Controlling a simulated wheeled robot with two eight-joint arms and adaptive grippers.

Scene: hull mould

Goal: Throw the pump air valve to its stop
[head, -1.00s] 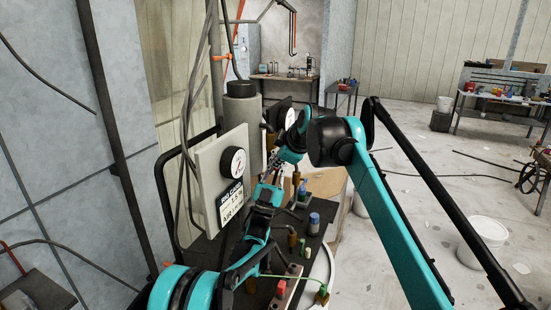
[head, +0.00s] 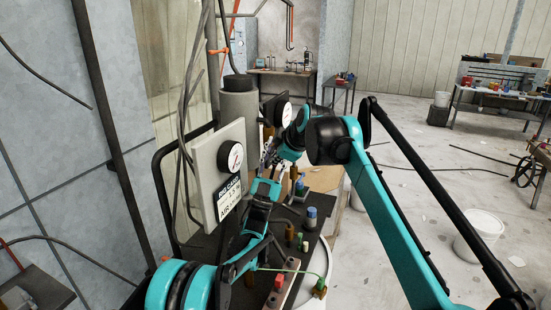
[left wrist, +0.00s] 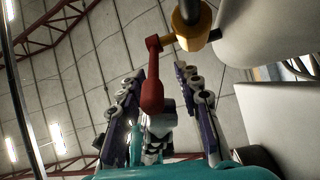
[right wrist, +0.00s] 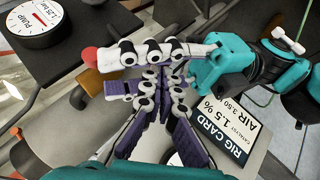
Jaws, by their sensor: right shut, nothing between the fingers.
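The pump air valve shows in the left wrist view as a red lever (left wrist: 152,85) on a brass body (left wrist: 190,25). My left gripper (left wrist: 158,85) is open, with one finger on each side of the lever; I cannot tell whether either touches it. In the right wrist view the red end (right wrist: 90,55) and brass part (right wrist: 100,80) show beyond the left gripper's fingers. My right gripper (right wrist: 158,88) is shut and empty, close beside the left gripper's fingers. In the head view both grippers crowd together near the pump, and the valve is mostly hidden.
A grey panel (head: 205,165) with a gauge and rig card stands left of my arms. The floor at right is largely open, with a white bucket (head: 482,230).

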